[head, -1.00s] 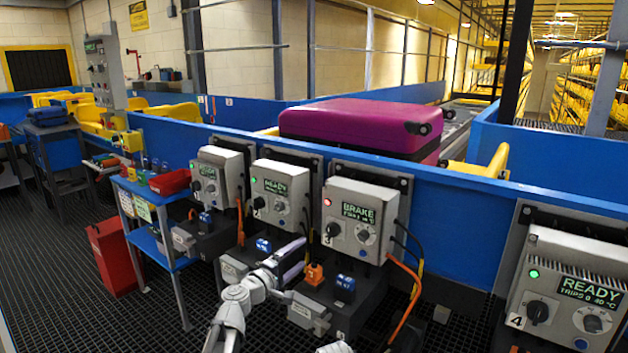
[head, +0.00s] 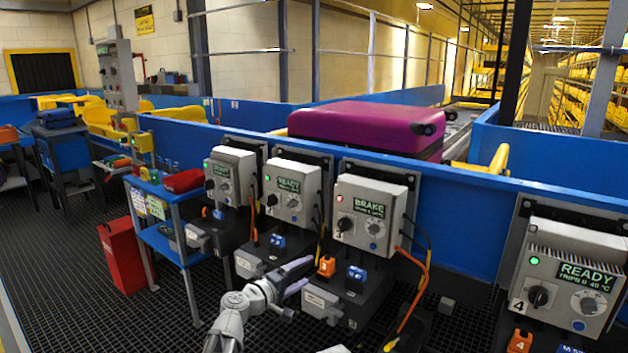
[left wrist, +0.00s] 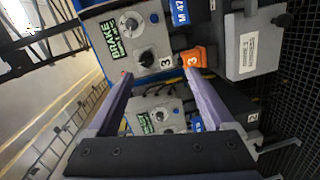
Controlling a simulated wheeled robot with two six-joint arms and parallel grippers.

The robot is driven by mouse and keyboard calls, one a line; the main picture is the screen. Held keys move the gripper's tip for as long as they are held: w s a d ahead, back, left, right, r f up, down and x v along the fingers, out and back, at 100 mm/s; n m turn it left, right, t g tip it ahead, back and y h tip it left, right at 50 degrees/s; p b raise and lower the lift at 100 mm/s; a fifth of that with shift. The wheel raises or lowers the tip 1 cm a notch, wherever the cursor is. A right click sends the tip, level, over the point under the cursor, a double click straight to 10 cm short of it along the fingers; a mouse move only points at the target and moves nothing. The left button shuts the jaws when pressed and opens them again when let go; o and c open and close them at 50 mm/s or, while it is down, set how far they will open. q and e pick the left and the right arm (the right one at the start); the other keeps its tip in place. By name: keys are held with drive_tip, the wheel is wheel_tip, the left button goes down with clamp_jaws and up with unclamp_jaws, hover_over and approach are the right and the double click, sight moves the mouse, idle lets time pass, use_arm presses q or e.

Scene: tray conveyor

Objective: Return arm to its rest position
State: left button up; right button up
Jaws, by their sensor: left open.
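My left arm (head: 240,312) reaches in from the bottom of the head view. Its gripper (head: 309,274) is open and empty, in front of the control box marked BRAKE (head: 369,215). In the left wrist view the two purple-grey fingers (left wrist: 155,77) stand apart with nothing held between them. Past them the BRAKE box (left wrist: 135,40) and another grey box (left wrist: 155,115) show. The orange tag marked 3 (left wrist: 194,57) lies just beyond the right fingertip; I cannot tell whether they touch. The right gripper is not in view.
Grey control boxes line the blue conveyor wall (head: 470,215), with dark bases and orange cables jutting out below. A blue shelf (head: 165,245) and red bin (head: 122,255) stand left. A magenta suitcase (head: 365,120) lies behind the wall. Dark grating floor (head: 75,265) is open at left.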

use_arm(q)
drive_tip(key=s+f+m+g+y, duration=0.3)
drive_tip(key=s+f+m+g, duration=0.3)
drive_tip(key=s+f, duration=0.55)
drive_tip(key=s+a+f+m+g+y, duration=0.2)
drive_tip(key=s+a+f+g+y, duration=0.5)
drive_tip(key=s+a, duration=0.7)
drive_tip(key=s+d+r+m+p, duration=0.1)
drive_tip(key=d+r+p, duration=0.2)
drive_tip(key=r+p, duration=0.5)
drive_tip(key=s+d+r+m+y+p, duration=0.1)
drive_tip(key=d+r+p, duration=0.3)
drive_tip(key=r+p, duration=0.4)
drive_tip(key=s+d+r+m+y+p, duration=0.1)
drive_tip(key=s+d+r+m+p, duration=0.1)
drive_tip(key=r+p, duration=0.6)
drive_tip(key=shift+s+d+r+p, duration=0.35)
drive_tip(key=shift+s+d+p, duration=0.45)
drive_tip(key=shift+d, duration=0.3)
